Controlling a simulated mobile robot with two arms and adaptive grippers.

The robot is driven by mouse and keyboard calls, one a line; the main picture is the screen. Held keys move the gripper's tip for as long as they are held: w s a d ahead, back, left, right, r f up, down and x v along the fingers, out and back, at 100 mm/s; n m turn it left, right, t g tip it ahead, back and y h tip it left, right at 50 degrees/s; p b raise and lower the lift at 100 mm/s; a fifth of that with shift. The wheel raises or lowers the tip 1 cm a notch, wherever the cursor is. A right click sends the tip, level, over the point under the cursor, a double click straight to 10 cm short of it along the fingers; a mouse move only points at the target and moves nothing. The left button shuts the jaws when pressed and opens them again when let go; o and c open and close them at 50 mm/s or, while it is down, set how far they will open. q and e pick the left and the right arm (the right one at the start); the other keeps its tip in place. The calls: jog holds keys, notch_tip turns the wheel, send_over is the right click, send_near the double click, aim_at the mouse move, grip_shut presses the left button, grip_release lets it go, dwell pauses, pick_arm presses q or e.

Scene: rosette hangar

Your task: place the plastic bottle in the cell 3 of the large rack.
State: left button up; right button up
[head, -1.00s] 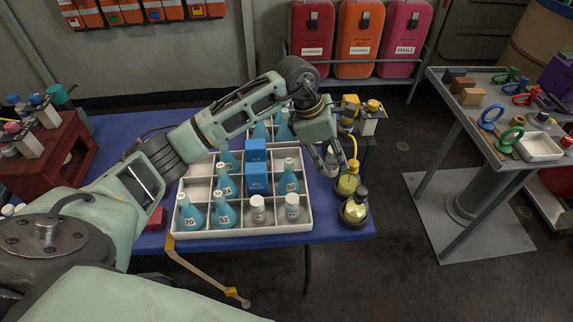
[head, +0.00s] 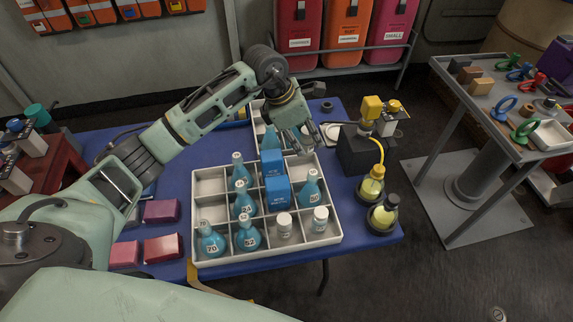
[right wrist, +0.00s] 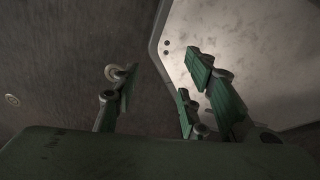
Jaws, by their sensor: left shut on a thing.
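The large rack (head: 268,254) is a white tray with square cells on the blue table. It holds several numbered blue flasks (head: 247,236), two blue boxes (head: 277,190) and two white-capped bottles (head: 284,226) in its front row. Its back-left and back-right cells look empty. My left gripper (head: 303,143) is above the rack's back-right corner, fingers down. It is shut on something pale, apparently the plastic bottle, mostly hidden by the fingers. My right gripper (right wrist: 160,75) shows only in the right wrist view; its fingers are spread and empty, away from the rack.
A second white rack with a blue flask (head: 270,138) stands behind, partly hidden by my arm. Red blocks (head: 163,248) lie left of the rack. A grey cart (head: 490,130) stands right.

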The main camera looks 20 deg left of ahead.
pick_arm(q)
jog(key=shift+a+f, duration=0.35)
jog(key=shift+f, duration=0.25)
jog(key=shift+a+f, duration=0.35)
jog(key=shift+f, duration=0.2)
jog(key=x, duration=0.1)
jog(key=p+x, duration=0.1)
jog(key=x, duration=0.1)
jog(key=shift+s+d+f, duration=0.1)
jog(key=shift+s+f, duration=0.2)
jog(key=shift+f, duration=0.4)
jog(key=f, duration=0.3)
jog(key=shift+a+f+p, duration=0.1)
jog(key=shift+a+p, duration=0.15)
jog(key=shift+p, duration=0.1)
jog(key=shift+f, duration=0.25)
jog(key=o, duration=0.8)
jog(key=shift+o, duration=0.4)
jog(key=shift+r, duration=0.25)
jog(key=b+v, duration=0.2)
jog(key=v, duration=1)
pick_arm(e)
jog(key=shift+s+d+f, duration=0.1)
jog(key=shift+s+f, duration=0.1)
jog(key=shift+f, duration=0.05)
